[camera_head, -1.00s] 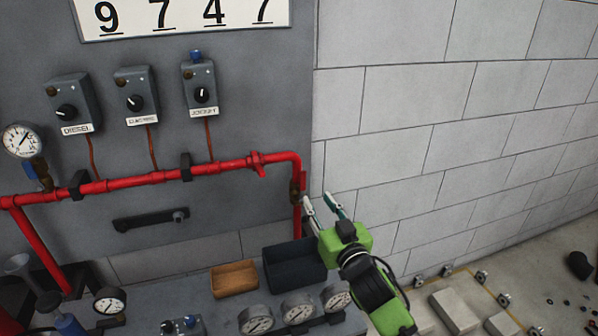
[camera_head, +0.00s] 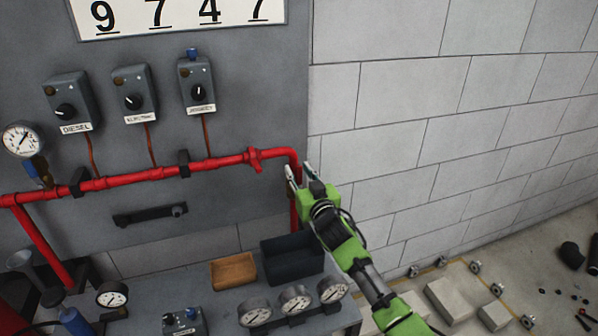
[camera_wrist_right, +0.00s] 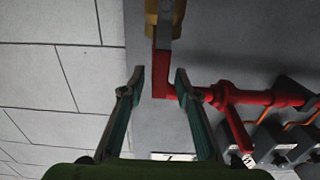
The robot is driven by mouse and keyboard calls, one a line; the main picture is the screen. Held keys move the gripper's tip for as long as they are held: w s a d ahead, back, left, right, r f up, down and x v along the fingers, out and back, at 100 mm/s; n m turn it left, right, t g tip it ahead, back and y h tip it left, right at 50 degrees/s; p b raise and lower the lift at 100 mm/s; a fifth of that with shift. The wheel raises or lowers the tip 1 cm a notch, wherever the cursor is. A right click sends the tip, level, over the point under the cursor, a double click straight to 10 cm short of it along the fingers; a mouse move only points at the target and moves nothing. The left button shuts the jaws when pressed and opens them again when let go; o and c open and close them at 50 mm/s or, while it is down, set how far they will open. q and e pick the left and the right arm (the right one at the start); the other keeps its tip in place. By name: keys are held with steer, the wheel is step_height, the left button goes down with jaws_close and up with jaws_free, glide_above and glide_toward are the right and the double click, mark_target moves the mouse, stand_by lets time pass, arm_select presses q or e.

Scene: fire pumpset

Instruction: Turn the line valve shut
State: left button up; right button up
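The line valve (camera_wrist_right: 165,18) shows at the top of the right wrist view as a brass-coloured body. A flat red lever (camera_wrist_right: 161,76) extends from it. In the head view the valve sits on the red pipe's drop at the right edge of the panel, mostly hidden by my gripper. My right gripper (camera_head: 299,173) is at this corner with its fingers apart. In the wrist view the lever's end lies between the fingertips of the right gripper (camera_wrist_right: 160,79), with a visible gap on the left; contact on the right is unclear. My left gripper is out of view.
The red pipe (camera_head: 130,180) runs across the grey panel, with a flanged fitting (camera_head: 254,160) left of the corner. Below are a dark bin (camera_head: 292,259), a wooden tray (camera_head: 233,271) and several gauges. The block wall (camera_head: 400,140) is bare on the right.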

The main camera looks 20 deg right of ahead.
steer(key=shift+w, duration=0.1)
jaws_close()
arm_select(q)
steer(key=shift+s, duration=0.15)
